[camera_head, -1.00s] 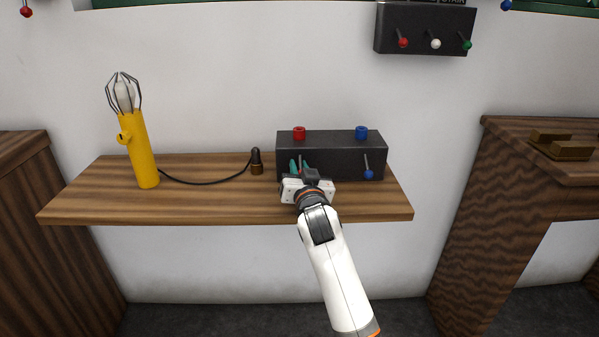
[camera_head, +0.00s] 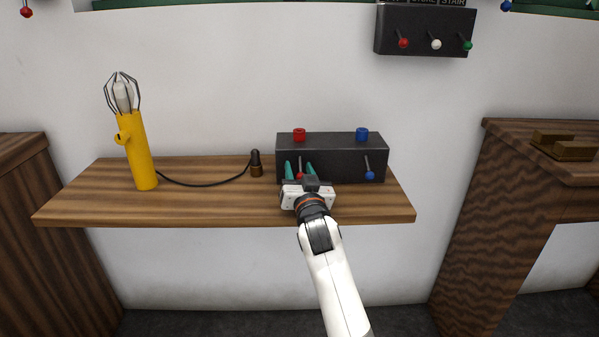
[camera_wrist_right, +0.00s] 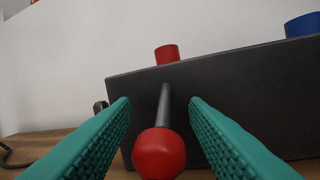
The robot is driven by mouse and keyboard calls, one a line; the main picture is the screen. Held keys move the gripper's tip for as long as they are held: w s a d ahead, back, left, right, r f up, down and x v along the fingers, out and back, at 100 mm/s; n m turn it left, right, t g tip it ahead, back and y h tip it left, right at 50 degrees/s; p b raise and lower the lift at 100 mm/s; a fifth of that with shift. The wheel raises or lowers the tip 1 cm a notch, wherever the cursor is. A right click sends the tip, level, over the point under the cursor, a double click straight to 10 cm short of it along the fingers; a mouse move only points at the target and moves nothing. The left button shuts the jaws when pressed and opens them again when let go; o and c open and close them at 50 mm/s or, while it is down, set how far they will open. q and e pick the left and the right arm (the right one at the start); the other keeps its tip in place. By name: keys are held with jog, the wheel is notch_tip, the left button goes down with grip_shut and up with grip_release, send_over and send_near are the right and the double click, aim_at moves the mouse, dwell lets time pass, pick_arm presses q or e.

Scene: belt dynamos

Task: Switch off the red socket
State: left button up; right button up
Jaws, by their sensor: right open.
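A black box (camera_head: 330,147) stands on the wooden shelf, with a red socket (camera_head: 299,134) and a blue socket (camera_head: 362,134) on top. Below the red socket, on the front, is a lever with a red ball (camera_head: 300,175); the blue-balled lever (camera_head: 370,175) hangs below the blue socket. My right gripper (camera_head: 301,170) is open in front of the box. In the right wrist view its teal fingers stand either side of the red ball (camera_wrist_right: 160,153), with gaps visible; the ball hangs low on its grey rod. The red socket (camera_wrist_right: 167,53) shows above. My left gripper is out of view.
A yellow caged lamp (camera_head: 137,150) stands at the shelf's left, its cable running to a black plug (camera_head: 256,163) beside the box. A wall box with several levers (camera_head: 425,30) hangs above. The shelf's front (camera_head: 200,205) is clear. A wooden cabinet (camera_head: 510,190) stands right.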

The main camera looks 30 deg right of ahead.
jog(key=p+v, duration=0.1)
jog(key=v, duration=1.1)
